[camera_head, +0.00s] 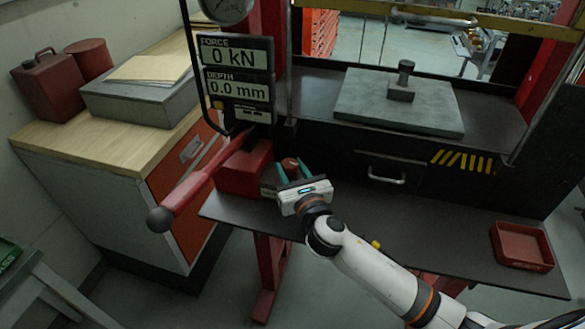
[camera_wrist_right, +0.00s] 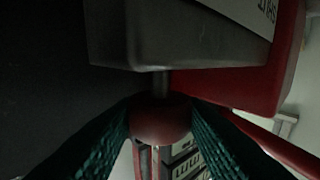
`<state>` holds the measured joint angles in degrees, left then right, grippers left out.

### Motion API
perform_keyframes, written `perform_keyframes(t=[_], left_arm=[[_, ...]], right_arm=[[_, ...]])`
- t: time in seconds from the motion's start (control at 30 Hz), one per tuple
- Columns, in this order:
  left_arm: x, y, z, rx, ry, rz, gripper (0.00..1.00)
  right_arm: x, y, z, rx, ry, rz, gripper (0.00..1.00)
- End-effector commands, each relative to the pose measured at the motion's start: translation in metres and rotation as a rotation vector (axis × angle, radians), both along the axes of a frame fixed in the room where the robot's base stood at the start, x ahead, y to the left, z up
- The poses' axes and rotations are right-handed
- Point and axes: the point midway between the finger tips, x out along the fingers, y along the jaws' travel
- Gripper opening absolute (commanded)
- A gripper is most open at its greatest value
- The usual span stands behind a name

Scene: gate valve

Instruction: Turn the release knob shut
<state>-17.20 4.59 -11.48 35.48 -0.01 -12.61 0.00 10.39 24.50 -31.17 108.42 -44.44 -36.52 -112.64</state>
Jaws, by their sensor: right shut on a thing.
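The release knob (camera_head: 290,164) is a rounded dark red knob beside the red pump block (camera_head: 244,168) on the press bench. In the right wrist view the knob (camera_wrist_right: 160,120) sits on a short metal stem that comes out of a grey block (camera_wrist_right: 175,35). Lettering that seems to read SHUT shows on that block's face. My right gripper (camera_head: 293,172) reaches in from the lower right. Its teal ribbed fingers are on both sides of the knob and closed on it. The knob's turn angle cannot be told. My left gripper is not in view.
A long red pump lever (camera_head: 200,182) with a dark ball end slopes out left of the knob. A display (camera_head: 236,78) reads 0 kN and 0.0 mm. A red tray (camera_head: 522,247) sits at the bench's right end. The bench top (camera_head: 440,225) between is clear.

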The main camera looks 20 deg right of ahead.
Motion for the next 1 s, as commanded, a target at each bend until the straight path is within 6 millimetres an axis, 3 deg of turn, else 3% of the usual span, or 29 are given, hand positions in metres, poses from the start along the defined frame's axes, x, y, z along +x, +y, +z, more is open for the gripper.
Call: perform_keyframes(t=[0.6,1.0], left_arm=[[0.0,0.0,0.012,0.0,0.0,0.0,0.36],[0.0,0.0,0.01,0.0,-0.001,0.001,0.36]], right_arm=[[0.003,0.011,0.001,0.002,0.001,-0.564,0.15],[0.005,0.013,0.001,0.001,-0.001,-0.822,0.15]])
